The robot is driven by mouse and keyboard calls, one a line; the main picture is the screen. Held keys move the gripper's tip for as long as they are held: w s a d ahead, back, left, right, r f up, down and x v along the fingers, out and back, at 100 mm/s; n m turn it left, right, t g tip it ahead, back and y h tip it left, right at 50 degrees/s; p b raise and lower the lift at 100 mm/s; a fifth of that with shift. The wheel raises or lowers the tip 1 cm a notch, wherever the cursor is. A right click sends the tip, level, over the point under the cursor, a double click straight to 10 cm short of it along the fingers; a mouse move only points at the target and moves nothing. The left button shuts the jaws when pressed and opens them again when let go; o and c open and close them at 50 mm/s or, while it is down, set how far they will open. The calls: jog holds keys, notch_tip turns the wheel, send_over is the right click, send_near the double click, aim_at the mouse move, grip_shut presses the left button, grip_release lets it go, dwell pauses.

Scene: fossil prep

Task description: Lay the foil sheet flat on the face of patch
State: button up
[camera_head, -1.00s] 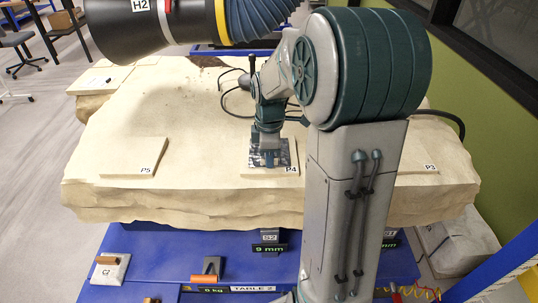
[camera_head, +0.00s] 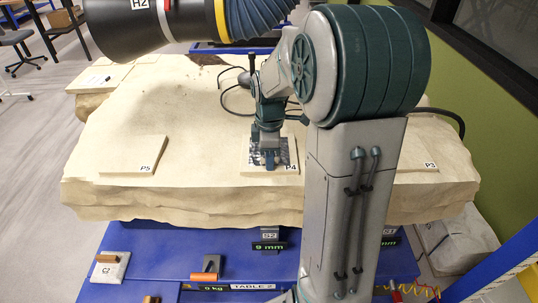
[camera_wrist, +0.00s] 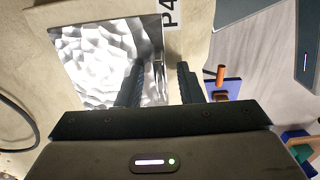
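The crinkled silver foil sheet (camera_head: 287,150) lies on or just over the face of the patch labelled P4 (camera_head: 247,170), on the pale rock block. In the wrist view the foil (camera_wrist: 90,65) looks roughly flat, with its right edge beside the P4 label. My gripper (camera_head: 268,163) points down at the foil's near part. In the wrist view my gripper's fingers (camera_wrist: 158,85) stand apart, one over the foil and one past its edge. A narrow strip along the foil's edge shows between them, with gaps on both sides. Exact contact beneath the foil is hidden.
Patch P5 (camera_head: 133,156) lies to the left and patch P3 (camera_head: 417,165) to the right, partly behind my arm. A large black duct nozzle (camera_head: 125,27) hangs over the block's back left. A dark cable (camera_head: 236,100) lies behind my gripper. The blue table (camera_head: 150,245) is in front.

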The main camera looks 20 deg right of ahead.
jog(key=shift+r, duration=0.1)
notch_tip(320, 180, up, 14)
jog(key=shift+b, duration=0.45)
dwell(0.3)
jog(key=s+a+f+m+t, duration=0.1)
jog(key=s+a+f+m, duration=0.2)
jog(key=s+m, duration=0.3)
jog(key=s+a+f+m+t, duration=0.2)
jog(key=s+a+f+m, duration=0.2)
jog(key=s+m, duration=0.3)
jog(key=s+a, duration=0.1)
jog(key=s, duration=0.3)
jog(key=shift+a+f, duration=0.2)
jog(key=shift+a, duration=0.1)
